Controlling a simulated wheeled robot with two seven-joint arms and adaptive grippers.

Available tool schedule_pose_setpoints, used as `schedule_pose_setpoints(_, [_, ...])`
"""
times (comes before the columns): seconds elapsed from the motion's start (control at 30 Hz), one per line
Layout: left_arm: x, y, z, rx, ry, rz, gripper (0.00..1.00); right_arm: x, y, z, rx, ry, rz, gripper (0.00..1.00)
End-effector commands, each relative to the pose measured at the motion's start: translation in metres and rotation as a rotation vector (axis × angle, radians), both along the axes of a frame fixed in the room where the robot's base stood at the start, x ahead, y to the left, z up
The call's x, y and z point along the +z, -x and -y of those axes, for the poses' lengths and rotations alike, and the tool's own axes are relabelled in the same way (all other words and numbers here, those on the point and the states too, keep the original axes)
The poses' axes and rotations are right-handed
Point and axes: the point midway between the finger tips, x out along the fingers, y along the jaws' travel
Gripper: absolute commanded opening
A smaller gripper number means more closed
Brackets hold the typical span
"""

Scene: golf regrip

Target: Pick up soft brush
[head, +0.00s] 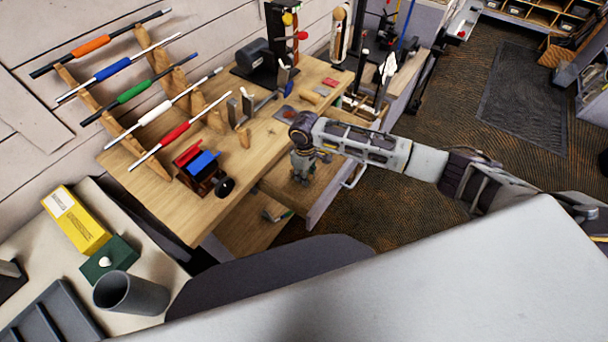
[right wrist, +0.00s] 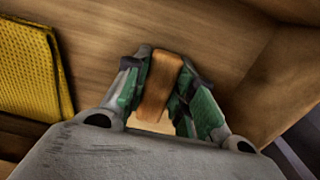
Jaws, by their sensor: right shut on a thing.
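The brush shows in the right wrist view as a brown wooden block (right wrist: 160,84) between my right gripper's fingers (right wrist: 165,100). The fingers are shut on its two sides. Its bristles cannot be made out. In the head view my right gripper (head: 302,172) points down over the open drawer (head: 275,185) of the wooden bench, and the brush is hidden there. Whether the brush touches the drawer floor is unclear. My left gripper is not in view.
A yellow cloth (right wrist: 28,68) lies left of the gripper in the drawer. The drawer's wooden wall (right wrist: 285,85) is close on the right. The bench top (head: 235,185) carries a rack of golf clubs with coloured grips, a red and blue holder (head: 198,165) and tools.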

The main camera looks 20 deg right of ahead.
Motion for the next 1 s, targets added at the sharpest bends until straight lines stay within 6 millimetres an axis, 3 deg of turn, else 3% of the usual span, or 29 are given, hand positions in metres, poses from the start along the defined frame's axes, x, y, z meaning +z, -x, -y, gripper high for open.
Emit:
schedule_pose_setpoints(0.63, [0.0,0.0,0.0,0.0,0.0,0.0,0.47,0.081,-0.001,0.0,0.0,0.0,0.002,0.0])
schedule_pose_setpoints(1.0, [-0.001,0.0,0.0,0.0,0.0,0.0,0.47,0.097,0.0,0.0,0.0,0.0,0.0,0.0])
